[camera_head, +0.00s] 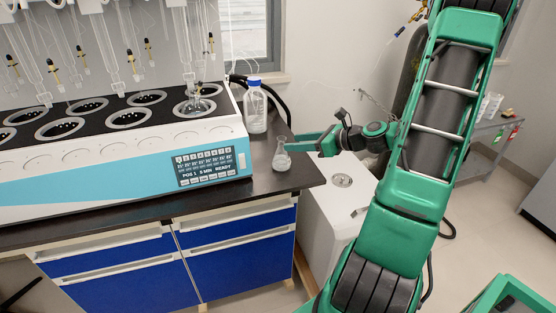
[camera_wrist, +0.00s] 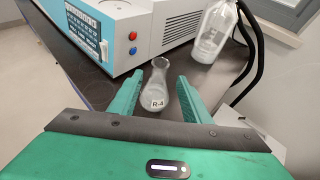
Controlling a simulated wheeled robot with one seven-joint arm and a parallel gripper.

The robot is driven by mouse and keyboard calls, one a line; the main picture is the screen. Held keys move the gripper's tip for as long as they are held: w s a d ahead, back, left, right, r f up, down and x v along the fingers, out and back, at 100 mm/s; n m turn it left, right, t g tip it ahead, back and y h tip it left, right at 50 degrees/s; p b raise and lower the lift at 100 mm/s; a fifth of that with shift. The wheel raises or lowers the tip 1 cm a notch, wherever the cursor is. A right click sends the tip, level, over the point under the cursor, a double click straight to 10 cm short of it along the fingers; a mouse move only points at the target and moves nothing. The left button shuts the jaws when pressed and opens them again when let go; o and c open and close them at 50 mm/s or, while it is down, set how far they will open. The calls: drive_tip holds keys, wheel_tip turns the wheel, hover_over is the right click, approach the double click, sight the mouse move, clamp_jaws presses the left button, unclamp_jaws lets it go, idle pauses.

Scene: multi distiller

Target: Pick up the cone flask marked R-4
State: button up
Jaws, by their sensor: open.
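The cone flask marked R-4 (camera_wrist: 158,88) stands upright on the dark bench top, with its white label facing the wrist camera. In the head view the flask (camera_head: 281,157) is near the bench's right end, to the right of the distiller. My gripper (camera_wrist: 159,95) is open, with one green finger on each side of the flask. In the head view my gripper (camera_head: 296,147) reaches in from the right at the flask. I cannot tell whether either finger touches the glass.
The multi distiller (camera_head: 120,140) fills the bench left of the flask, with glassware above it. A blue-capped bottle (camera_head: 255,108) stands behind the flask; it also shows in the wrist view (camera_wrist: 212,35). A black hose runs beside it. A white box (camera_head: 337,205) stands right of the bench.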

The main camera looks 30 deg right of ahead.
sight(281, 152)
drive_tip(key=x, duration=0.5)
drive_tip(key=shift+w, duration=0.1)
drive_tip(key=shift+r+x, duration=0.15)
drive_tip(key=shift+x, duration=1.2)
drive_tip(key=shift+r+x, duration=0.15)
drive_tip(key=shift+x, duration=1.25)
drive_tip(key=shift+w, duration=0.1)
clamp_jaws()
